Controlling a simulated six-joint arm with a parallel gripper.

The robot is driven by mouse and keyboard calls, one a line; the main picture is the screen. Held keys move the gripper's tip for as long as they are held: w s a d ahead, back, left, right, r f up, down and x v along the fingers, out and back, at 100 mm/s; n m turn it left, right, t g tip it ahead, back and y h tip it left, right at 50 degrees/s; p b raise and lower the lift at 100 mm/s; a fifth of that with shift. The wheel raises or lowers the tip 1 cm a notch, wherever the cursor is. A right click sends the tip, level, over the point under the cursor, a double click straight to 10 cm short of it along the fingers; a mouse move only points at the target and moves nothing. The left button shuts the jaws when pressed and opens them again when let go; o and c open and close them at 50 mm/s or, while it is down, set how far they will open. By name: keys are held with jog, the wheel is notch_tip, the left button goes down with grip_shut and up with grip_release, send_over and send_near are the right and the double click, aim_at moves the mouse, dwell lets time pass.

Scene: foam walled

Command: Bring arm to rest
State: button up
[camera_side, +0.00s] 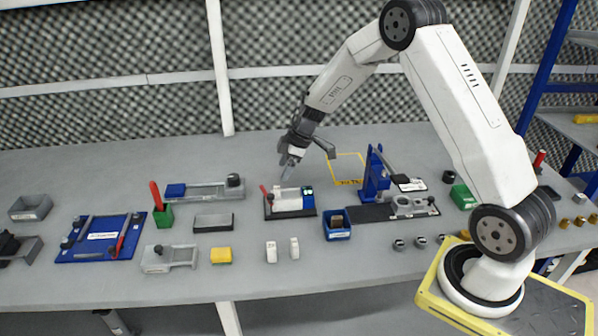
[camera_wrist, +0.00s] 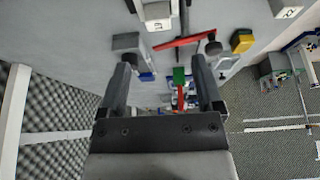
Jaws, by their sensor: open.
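My gripper (camera_side: 288,165) hangs over the grey workbench (camera_side: 120,180), just behind a small dark fixture (camera_side: 268,212) that carries a white block and a red handle. In the wrist view, my gripper's two dark fingers (camera_wrist: 161,64) are spread apart, and I see nothing held between them. A green block with a red handle (camera_wrist: 180,76) shows beyond the gap between the fingers, as does a red lever (camera_wrist: 182,42). Whether the fingertips touch the fixture is hard to tell, but they look apart from it.
A blue press stand (camera_side: 375,175) and a blue bin (camera_side: 337,227) stand to the right of the fixture. A blue plate (camera_side: 100,252), a green holder (camera_side: 163,216) and a yellow block (camera_side: 221,255) lie left. The back strip of the bench is mostly clear before the foam wall (camera_side: 120,110).

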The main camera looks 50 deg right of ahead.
jog(key=shift+a+r+m+t+h, duration=1)
jog(key=shift+a+r+m+t, duration=1.15)
jog(key=shift+r, duration=1.75)
jog(key=s+a+m+g, duration=0.2)
jog(key=s+a, duration=0.1)
jog(key=s, duration=0.8)
jog(key=s+a+f+m+g+h, duration=0.1)
jog(key=s+a+m+g, duration=0.1)
jog(key=s, duration=0.9)
jog(key=shift+s+a+f+m+g, duration=0.25)
jog(key=shift+s+a+m+g, duration=0.1)
jog(key=shift+a+g, duration=0.4)
jog(key=shift+w, duration=0.1)
